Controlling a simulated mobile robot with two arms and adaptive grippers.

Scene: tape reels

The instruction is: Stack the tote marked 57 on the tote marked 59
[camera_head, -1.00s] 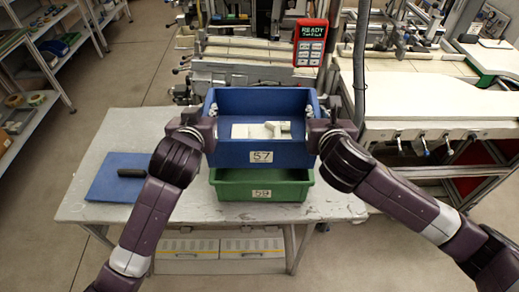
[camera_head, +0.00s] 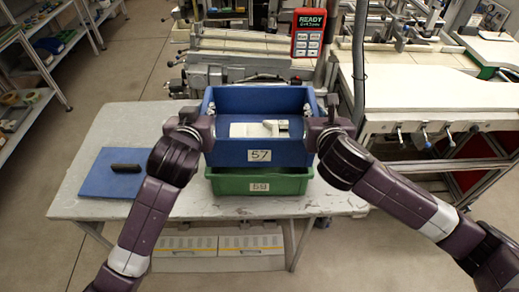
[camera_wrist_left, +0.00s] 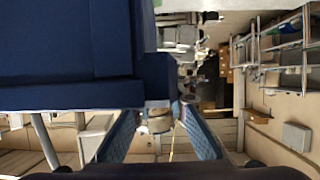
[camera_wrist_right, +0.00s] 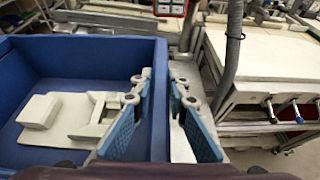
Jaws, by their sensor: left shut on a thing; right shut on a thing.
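The blue tote marked 57 (camera_head: 259,154) is held level between my two grippers, directly above the green tote marked 59 (camera_head: 259,185). The green tote stands on the table, and its inside is mostly hidden by the blue one. I cannot tell whether the two totes touch. My left gripper (camera_head: 204,122) is shut on the blue tote's left wall, and my right gripper (camera_head: 313,121) is shut on its right wall. The blue tote also fills the left part of the left wrist view (camera_wrist_left: 65,60). White and grey parts (camera_wrist_right: 85,115) lie inside it in the right wrist view.
The worn white table (camera_head: 120,130) has free room on both sides of the totes. A blue mat (camera_head: 97,180) with a dark object (camera_head: 126,168) lies at its left. A red device (camera_head: 308,38) reading READY stands behind. A grey post (camera_head: 359,60) rises behind on the right.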

